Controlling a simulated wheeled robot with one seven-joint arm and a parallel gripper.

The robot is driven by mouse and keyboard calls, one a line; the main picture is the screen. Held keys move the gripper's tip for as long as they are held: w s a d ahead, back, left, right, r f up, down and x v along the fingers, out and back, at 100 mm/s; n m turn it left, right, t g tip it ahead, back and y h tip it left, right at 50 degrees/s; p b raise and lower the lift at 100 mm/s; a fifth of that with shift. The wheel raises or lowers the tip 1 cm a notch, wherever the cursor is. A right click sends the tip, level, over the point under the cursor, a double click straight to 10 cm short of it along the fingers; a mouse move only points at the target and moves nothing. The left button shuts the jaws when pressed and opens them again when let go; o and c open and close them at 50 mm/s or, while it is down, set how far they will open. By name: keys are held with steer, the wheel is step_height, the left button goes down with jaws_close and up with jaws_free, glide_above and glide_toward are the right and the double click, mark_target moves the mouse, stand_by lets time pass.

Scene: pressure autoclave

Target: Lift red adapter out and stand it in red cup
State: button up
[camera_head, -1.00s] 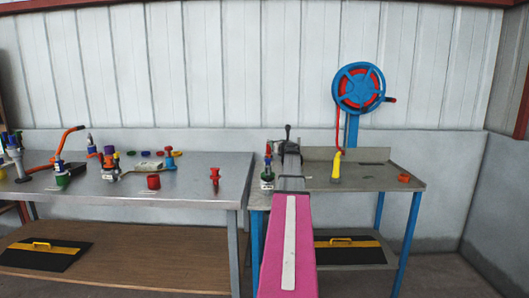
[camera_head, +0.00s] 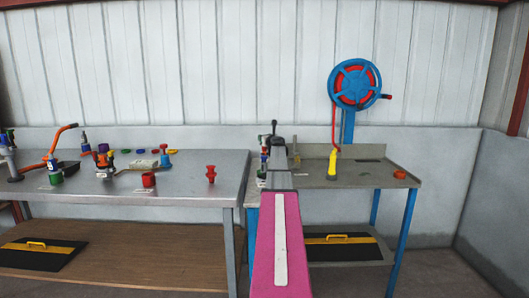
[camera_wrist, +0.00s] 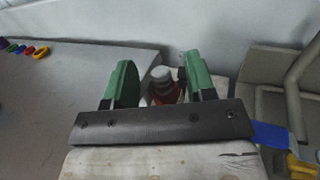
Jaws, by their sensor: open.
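A red flanged piece (camera_head: 211,173), which looks like the red adapter, stands upright near the right end of the left bench. A red cup-like piece (camera_head: 149,180) stands to its left on the same bench. My gripper (camera_wrist: 160,70) is open, with its two green fingers apart. A pale-capped fitting with a red body (camera_wrist: 163,82) shows between or just beyond the fingers; I cannot tell its depth or whether they touch it.
The left bench (camera_head: 110,200) holds several coloured fittings, an orange-handled tool (camera_head: 62,138) and small coloured rings. A blue hose reel (camera_head: 355,84) stands behind.

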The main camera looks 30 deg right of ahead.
steer(key=shift+w+d, duration=0.1)
steer(key=shift+w, duration=0.4)
steer(key=shift+s, duration=0.1)
jaws_close()
steer(key=shift+r, duration=0.1)
